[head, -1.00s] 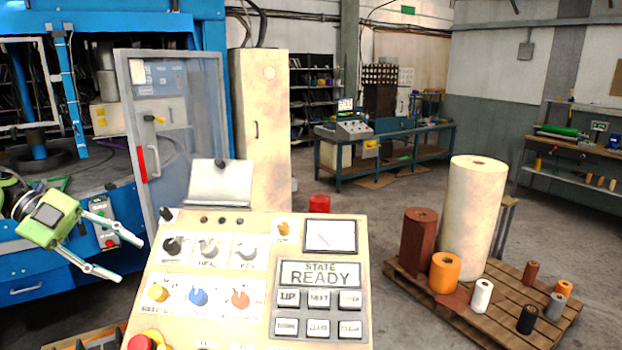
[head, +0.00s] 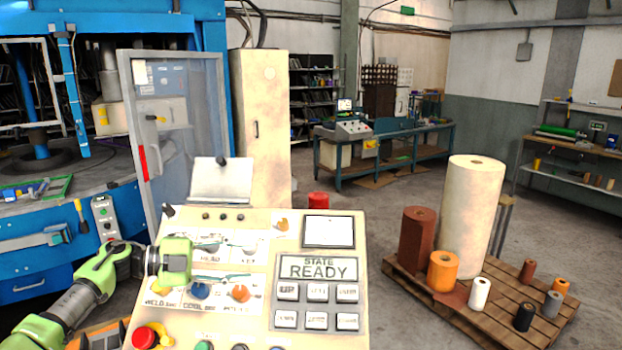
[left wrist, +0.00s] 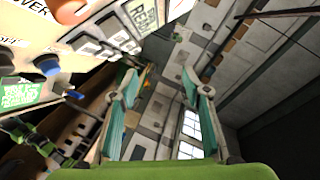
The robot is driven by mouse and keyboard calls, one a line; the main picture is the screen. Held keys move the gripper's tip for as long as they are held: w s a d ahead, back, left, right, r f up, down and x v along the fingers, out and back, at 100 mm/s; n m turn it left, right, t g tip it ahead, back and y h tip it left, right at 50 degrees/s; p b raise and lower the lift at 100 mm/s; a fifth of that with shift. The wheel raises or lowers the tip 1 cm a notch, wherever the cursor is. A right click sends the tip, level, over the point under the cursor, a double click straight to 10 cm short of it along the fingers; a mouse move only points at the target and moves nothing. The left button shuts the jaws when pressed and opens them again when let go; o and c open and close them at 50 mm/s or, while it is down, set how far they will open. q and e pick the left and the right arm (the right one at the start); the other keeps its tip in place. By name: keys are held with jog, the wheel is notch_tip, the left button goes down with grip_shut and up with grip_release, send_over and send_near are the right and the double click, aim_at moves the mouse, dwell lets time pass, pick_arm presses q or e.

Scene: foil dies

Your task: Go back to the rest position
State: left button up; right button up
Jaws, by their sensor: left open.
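My left gripper (head: 222,262) is in front of the cream control panel (head: 250,215) in the head view, its arm coming in from the lower left. Its fingers stretch to the right across the knob area and cover part of the knobs. The fingers (left wrist: 160,95) stand apart in the left wrist view, with nothing between them. The panel's display (head: 318,268) reads "STATE READY". Whether the fingers touch the panel cannot be told. My right gripper is not in view.
A blue machine (head: 180,30) with a clear door (head: 185,120) stands at the left. A wooden pallet (head: 430,297) with a tall cream roll (head: 470,215) and several smaller rolls lies at the right. Open floor (head: 380,210) lies behind the panel.

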pick_arm(q)
jog(key=d+f+n+t, duration=0.3)
jog(key=d+n+t, duration=0.4)
jog(key=d+t, duration=0.15)
jog(key=s+a+f+n+y, duration=0.4)
jog(key=s+f+n+y, duration=0.2)
jog(key=f+n+y, duration=0.1)
jog(key=s+a+f+n+y, duration=0.4)
jog(key=s+f+n+y, duration=0.15)
jog(key=f+n, duration=0.2)
jog(key=s+a+f+n+g+y, duration=0.1)
jog(key=s+a+f+g, duration=0.2)
jog(key=s, duration=0.8)
jog(key=s+f+n+g, duration=0.1)
jog(key=s+f+g, duration=0.3)
jog(key=s, duration=0.6)
jog(key=s+a+f+n+g+y, duration=0.1)
jog(key=s+a+f+g, duration=0.2)
jog(key=s, duration=0.8)
notch_tip(320, 180, down, 32)
jog(key=s+d+f+g+b, duration=0.1)
jog(key=s+g+b, duration=0.1)
jog(key=b, duration=0.3)
jog(key=s+a+f+b, duration=0.2)
jog(key=s+f+b, duration=0.3)
jog(key=s+f, duration=1.2)
notch_tip(320, 180, down, 4)
jog(key=shift+a+r+g, duration=0.15)
jog(key=shift+a+g, duration=0.25)
jog(key=shift+g, duration=0.05)
